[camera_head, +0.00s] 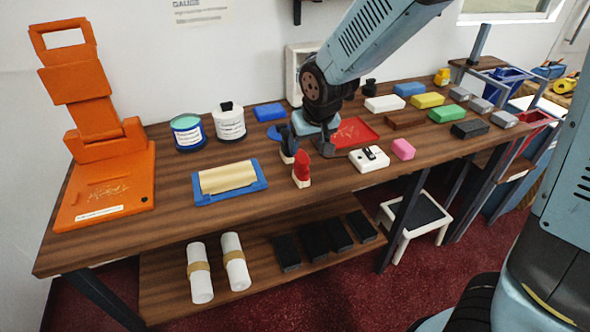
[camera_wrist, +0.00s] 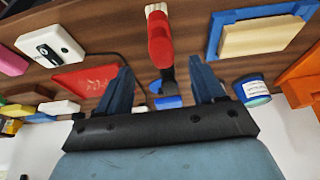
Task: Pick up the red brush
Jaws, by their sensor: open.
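The red brush (camera_head: 302,165) stands on the wooden counter with its pale end down, in front of my gripper in the head view. In the wrist view the red brush (camera_wrist: 159,42) is near the top middle, pale end at the top edge.
A blue tray with a tan block (camera_head: 229,180) lies left of the brush. A white block with a black top piece (camera_head: 369,158) and a pink block (camera_head: 403,149) are to the right. A red tray (camera_head: 354,132) lies behind. Cans (camera_head: 188,132) stand back left.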

